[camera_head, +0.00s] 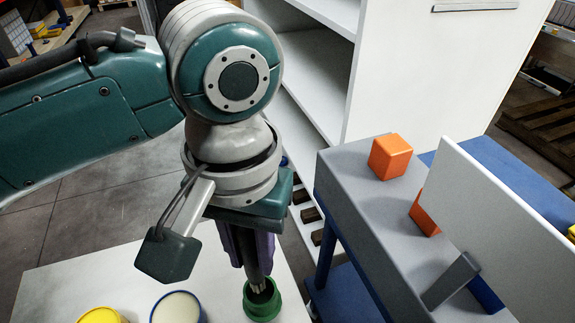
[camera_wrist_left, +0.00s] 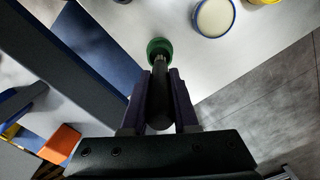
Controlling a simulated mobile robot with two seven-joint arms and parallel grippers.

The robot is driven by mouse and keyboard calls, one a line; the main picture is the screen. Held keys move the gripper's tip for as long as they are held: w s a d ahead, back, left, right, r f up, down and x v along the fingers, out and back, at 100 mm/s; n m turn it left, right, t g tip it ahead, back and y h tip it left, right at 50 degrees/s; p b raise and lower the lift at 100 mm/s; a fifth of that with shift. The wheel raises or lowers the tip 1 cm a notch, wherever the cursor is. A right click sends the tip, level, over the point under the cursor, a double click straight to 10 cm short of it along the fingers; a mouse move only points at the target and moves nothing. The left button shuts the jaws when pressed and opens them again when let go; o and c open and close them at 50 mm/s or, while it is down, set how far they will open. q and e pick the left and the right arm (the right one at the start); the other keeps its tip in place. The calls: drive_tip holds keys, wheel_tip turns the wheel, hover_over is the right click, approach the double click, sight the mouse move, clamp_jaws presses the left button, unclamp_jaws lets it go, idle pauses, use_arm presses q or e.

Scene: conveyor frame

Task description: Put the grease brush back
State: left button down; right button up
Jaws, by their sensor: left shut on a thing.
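My left gripper (camera_head: 250,262) points down over the white table and is shut on the grease brush (camera_head: 259,283). The brush has a thick dark handle and a pale metal-like lower end. It also shows between the purple fingers in the left wrist view (camera_wrist_left: 160,101). Its lower end is at the mouth of a green round holder (camera_head: 263,309); I cannot tell how deep it reaches. The holder also shows in the left wrist view (camera_wrist_left: 160,46), directly beyond the fingertips. My right gripper is not in view.
On the white table (camera_head: 60,285) stand a blue-rimmed tin (camera_head: 177,308) and a yellow tin (camera_head: 101,316), left of the holder. To the right is a grey conveyor frame (camera_head: 345,190) with orange blocks (camera_head: 391,157) and a white upright panel (camera_head: 500,215). White shelving (camera_head: 315,75) stands behind.

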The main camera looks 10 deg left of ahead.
sight(256, 276)
use_arm(q)
drive_tip(key=shift+f+b, duration=0.65)
drive_tip(key=shift+f, duration=2.2)
drive_tip(key=shift+f, duration=0.15)
drive_tip(key=c, duration=0.7)
unclamp_jaws()
